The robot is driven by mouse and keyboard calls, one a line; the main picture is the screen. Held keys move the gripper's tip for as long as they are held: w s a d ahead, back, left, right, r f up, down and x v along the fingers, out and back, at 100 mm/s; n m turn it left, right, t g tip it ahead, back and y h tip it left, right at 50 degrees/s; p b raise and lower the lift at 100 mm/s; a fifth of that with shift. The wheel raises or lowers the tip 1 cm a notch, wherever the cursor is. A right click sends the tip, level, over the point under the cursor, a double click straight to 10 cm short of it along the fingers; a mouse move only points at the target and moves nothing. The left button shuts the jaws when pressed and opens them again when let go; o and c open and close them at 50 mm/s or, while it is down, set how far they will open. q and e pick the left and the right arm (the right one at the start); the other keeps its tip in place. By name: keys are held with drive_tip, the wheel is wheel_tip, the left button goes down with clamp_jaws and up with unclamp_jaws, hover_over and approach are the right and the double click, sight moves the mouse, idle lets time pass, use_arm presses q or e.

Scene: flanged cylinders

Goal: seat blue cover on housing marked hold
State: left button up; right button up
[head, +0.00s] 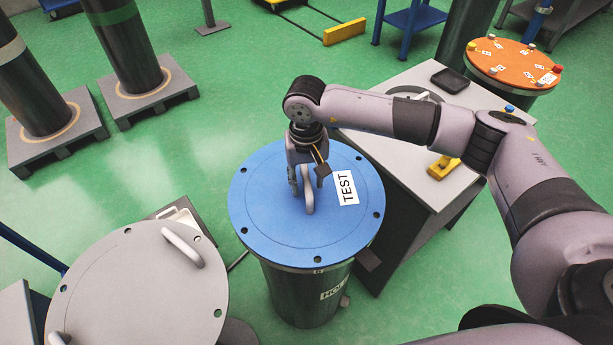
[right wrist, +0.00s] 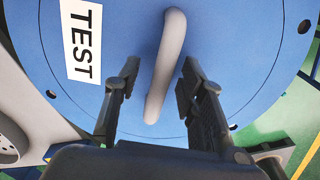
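The blue cover (head: 265,215) is a round disc with rim holes, a pale handle and a white TEST label. It lies on top of the dark cylindrical housing (head: 300,295), whose label begins "HO" and is partly cut off from view. Whether the cover is fully seated cannot be told. My right gripper (head: 308,190) is over the cover at the handle (head: 309,195). In the right wrist view its fingers (right wrist: 152,98) stand apart on either side of the handle (right wrist: 165,65), with gaps showing. My left gripper is not in view.
A grey cover (head: 130,290) with two handles is at lower left. A grey-topped cabinet (head: 400,150) stands right of the housing, with a yellow block (head: 443,168) on it. An orange-topped cylinder (head: 515,62) is behind. Dark cylinders on pallets (head: 60,130) stand at left.

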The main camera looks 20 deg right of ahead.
sight(307, 178)
drive_tip(key=shift+r, duration=0.15)
drive_tip(key=shift+r+p, duration=1.3)
drive_tip(key=shift+r, duration=2.2)
drive_tip(key=shift+f, duration=0.1)
